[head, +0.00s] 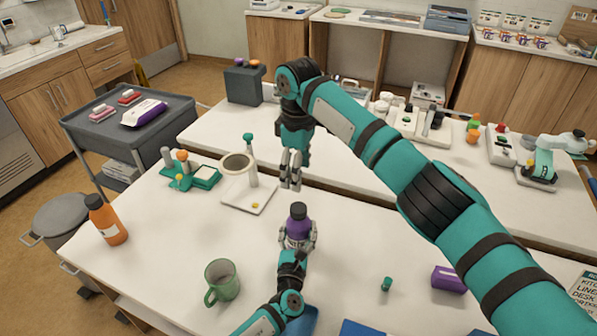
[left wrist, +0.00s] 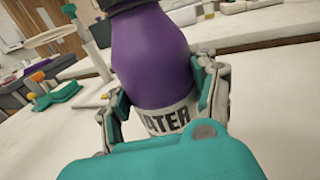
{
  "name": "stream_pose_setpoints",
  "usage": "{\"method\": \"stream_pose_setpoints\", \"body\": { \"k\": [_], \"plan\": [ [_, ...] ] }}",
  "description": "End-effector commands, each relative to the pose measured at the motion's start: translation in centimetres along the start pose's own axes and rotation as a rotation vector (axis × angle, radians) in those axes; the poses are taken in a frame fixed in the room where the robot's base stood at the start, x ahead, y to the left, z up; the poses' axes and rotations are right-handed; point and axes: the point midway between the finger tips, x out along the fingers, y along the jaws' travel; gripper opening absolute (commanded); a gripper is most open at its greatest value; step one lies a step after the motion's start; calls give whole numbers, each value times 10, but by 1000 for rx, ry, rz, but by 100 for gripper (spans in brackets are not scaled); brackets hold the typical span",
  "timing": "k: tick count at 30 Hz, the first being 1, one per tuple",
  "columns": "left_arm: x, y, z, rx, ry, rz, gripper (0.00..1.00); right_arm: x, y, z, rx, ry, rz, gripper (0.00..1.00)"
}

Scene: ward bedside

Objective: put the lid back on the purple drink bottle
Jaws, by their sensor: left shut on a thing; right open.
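The purple drink bottle (head: 297,232) stands upright on the near white table, with a dark lid (head: 298,210) seated on its top as far as I can tell. My left gripper (head: 298,245) is shut around its lower body. In the left wrist view the fingers (left wrist: 165,100) clasp both sides of the bottle (left wrist: 152,55), by the white label; its top is cut off by the frame edge, with only a dark band showing. My right gripper (head: 291,184) is open and empty, pointing down above the bottle and slightly left of it, apart from the lid.
An orange bottle (head: 106,220) and a green mug (head: 221,282) stand at the left. A white stand (head: 247,195) and green rack (head: 205,177) are behind. Table around the bottle is clear.

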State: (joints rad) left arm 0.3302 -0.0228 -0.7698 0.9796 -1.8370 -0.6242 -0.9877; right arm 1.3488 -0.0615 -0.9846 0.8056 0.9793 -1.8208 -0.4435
Motion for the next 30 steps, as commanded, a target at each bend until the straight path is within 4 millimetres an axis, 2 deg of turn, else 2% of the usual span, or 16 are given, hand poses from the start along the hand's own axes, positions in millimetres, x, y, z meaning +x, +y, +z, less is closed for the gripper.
{"method": "stream_pose_setpoints", "body": {
  "k": [1, 6, 7, 17, 23, 30],
  "plan": [
    [0, 0, 0, 0, -1, 0, 63, 0, 0, 0, 0, 0, 0, 67],
    [0, 0, 0, 0, -1, 0, 86, 0, 0, 0, 0, 0, 0, 67],
    [0, 0, 0, 0, -1, 0, 88, 0, 0, 0, 0, 0, 0, 67],
    [-3, 0, 0, -1, 0, 0, 88, 1, 0, 0, 0, 0, 0, 67],
    [-31, 0, -1, -2, 1, 0, 88, 1, 0, 0, 0, 0, 0, 67],
    [-83, 0, -1, -1, 2, -1, 88, 1, 0, 0, 0, 0, 0, 67]
  ]
}}
